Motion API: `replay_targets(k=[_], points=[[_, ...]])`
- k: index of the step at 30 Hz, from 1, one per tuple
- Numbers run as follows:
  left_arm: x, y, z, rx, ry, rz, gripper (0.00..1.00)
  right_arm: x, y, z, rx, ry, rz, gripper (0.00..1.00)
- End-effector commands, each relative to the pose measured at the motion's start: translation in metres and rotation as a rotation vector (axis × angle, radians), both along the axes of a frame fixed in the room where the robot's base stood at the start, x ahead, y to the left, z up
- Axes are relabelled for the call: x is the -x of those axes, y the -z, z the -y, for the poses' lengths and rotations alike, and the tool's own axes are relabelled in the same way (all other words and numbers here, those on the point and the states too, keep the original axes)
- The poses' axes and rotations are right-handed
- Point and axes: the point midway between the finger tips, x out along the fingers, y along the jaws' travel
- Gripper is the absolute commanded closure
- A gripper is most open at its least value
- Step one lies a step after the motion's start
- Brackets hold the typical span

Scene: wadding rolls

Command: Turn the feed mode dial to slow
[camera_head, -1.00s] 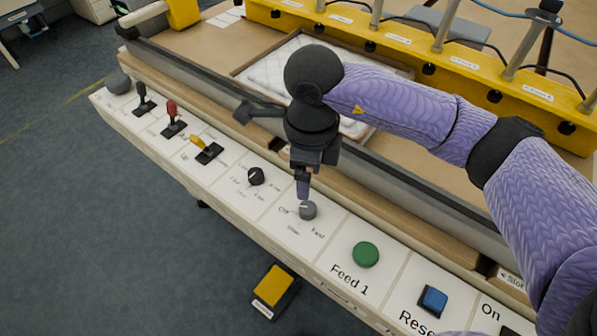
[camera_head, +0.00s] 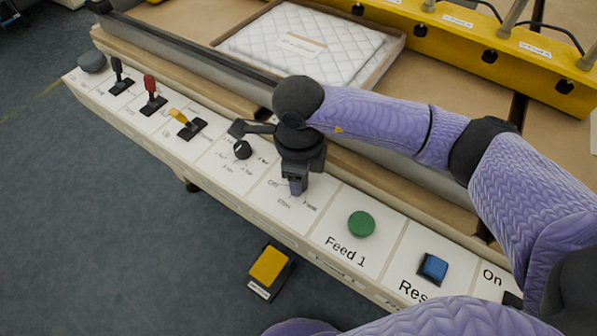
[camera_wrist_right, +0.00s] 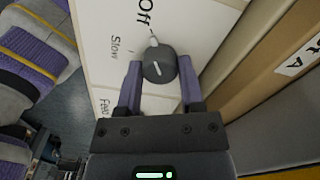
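The feed mode dial (camera_wrist_right: 158,66) is a dark grey round knob on the white panel, seen in the right wrist view. Its light pointer tip faces the "Off" label (camera_wrist_right: 146,14). The "Slow" label (camera_wrist_right: 115,48) lies to the left of the dial. My right gripper (camera_wrist_right: 160,72) is open, with one finger on each side of the dial and small gaps showing beside it. In the head view my right gripper (camera_head: 297,190) points down over the panel and hides the dial. My left gripper is not in view.
The control panel (camera_head: 228,178) also carries a black knob (camera_head: 242,149), a yellow lever (camera_head: 182,118), a red lever (camera_head: 150,88), a green button (camera_head: 361,223) and a blue button (camera_head: 433,267). A wooden ledge runs behind. A yellow pedal (camera_head: 269,265) stands on the floor.

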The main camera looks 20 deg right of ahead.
Motion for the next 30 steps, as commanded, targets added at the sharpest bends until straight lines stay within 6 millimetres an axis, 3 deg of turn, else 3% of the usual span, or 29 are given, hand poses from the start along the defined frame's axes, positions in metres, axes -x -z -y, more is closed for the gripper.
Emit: replay_targets(k=[1,6,17,30], points=[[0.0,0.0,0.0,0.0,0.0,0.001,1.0,0.0,0.0,0.0,0.0,0.0,0.0,0.67],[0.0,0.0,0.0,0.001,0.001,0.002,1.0,0.0,0.0,0.0,0.0,0.0,0.0,1.0],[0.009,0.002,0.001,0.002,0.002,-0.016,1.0,0.0,0.001,0.0,0.0,-0.055,-0.001,1.0],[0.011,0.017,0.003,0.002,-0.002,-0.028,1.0,-0.001,0.002,0.0,0.0,-0.409,0.001,1.0]])
